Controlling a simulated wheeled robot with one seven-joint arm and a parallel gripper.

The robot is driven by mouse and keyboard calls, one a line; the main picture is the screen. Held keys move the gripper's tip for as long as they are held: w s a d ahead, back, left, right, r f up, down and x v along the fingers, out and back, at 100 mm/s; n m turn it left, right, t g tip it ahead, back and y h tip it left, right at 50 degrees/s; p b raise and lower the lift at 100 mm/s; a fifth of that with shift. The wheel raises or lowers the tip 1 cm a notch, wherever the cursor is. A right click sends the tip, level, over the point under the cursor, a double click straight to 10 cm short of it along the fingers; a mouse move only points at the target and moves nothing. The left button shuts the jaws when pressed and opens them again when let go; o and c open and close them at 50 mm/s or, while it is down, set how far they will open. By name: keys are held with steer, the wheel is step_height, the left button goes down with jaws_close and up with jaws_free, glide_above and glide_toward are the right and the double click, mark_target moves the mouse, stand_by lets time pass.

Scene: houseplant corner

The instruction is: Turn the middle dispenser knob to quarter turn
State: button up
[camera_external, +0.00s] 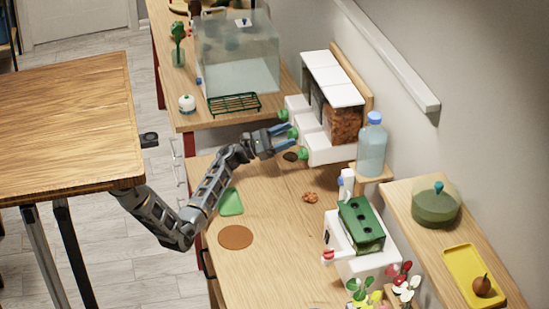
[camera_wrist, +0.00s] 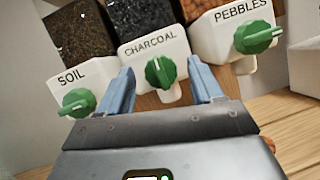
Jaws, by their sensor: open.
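The dispenser has three white chutes side by side, each with a green knob. In the wrist view the middle knob (camera_wrist: 160,72) is on the chute labelled CHARCOAL, and its pale pointer stands about upright. The left knob (camera_wrist: 76,103) is under SOIL and the right knob (camera_wrist: 257,37) is under PEBBLES; their pointers lie nearly sideways. My gripper (camera_wrist: 164,80) is open, its blue fingers either side of the middle knob with gaps showing. Whether they reach its depth I cannot tell. In the external view my gripper (camera_external: 288,136) is at the dispenser front (camera_external: 322,145), partly hiding the knobs.
A blue-capped bottle (camera_external: 372,145) stands right of the dispenser. A glass tank (camera_external: 238,55) and a green rack (camera_external: 234,103) are at the back left. A dark round patch (camera_external: 291,156) lies below the chutes. The wooden counter (camera_external: 275,255) is mostly clear in front.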

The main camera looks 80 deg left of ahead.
steer(key=c, duration=1.1)
steer(key=shift+o, duration=0.2)
steer(key=shift+m+b, duration=0.35)
steer(key=shift+m, duration=0.15)
steer(key=shift+r+m+g+h+b, duration=0.15)
steer(key=shift+m+g+h+b, duration=0.75)
steer(key=shift+m, duration=2.25)
steer(key=shift+r+m+g+h+b, duration=0.1)
steer(key=shift+m+g+b, duration=0.45)
steer(key=shift+m+g, duration=1.75)
steer(key=shift+r+m+g+h+b, duration=0.15)
steer(key=shift+m+g+h+b, duration=0.4)
steer(key=shift+m, duration=3.4)
steer(key=shift+y, duration=0.35)
